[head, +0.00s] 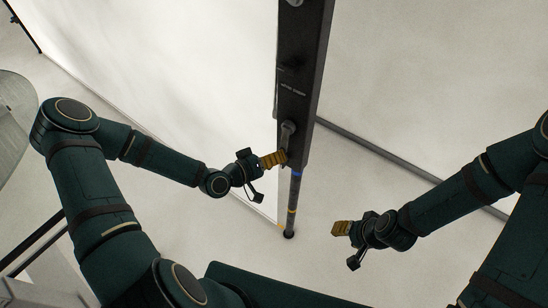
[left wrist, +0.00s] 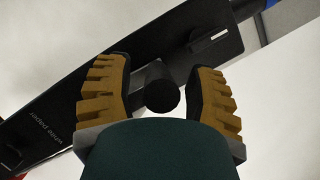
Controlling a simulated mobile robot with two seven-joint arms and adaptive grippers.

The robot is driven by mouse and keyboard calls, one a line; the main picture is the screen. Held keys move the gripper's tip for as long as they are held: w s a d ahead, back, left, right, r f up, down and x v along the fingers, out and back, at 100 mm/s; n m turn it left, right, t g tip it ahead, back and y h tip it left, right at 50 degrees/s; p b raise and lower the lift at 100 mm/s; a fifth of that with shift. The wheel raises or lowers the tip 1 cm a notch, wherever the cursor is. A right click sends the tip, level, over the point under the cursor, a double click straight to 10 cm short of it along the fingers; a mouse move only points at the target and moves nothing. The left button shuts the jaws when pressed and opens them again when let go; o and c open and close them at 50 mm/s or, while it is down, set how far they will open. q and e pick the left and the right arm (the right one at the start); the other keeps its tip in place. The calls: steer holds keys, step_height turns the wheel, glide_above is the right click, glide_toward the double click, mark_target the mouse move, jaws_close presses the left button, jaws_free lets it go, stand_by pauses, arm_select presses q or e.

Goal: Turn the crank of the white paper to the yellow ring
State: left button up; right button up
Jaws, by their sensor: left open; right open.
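A dark upright panel (head: 303,75) carries several cranks. The lowest crank (head: 288,130) is near the panel's bottom end. In the left wrist view its dark round handle end (left wrist: 162,90) sits between my fingers, and a printed white label (left wrist: 60,126) is on the panel. A dark pole (head: 293,192) below the panel bears a blue ring (head: 297,172) and a yellow ring (head: 291,211). My left gripper (head: 272,160) is open beside the crank; it shows in the left wrist view (left wrist: 160,88) with a finger on each side. My right gripper (head: 342,230) is open and empty, right of the pole.
A large white sheet (head: 190,70) hangs left of the panel. A dark bar (head: 375,150) runs along the floor to the right. The pale floor (head: 320,265) around the pole's foot looks clear.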

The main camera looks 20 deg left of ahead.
arm_select(q)
jaws_close()
steer(key=shift+a+f, duration=0.2)
steer(key=shift+a, duration=0.1)
arm_select(e)
steer(key=shift+s+f, duration=0.2)
steer(key=shift+s, duration=0.5)
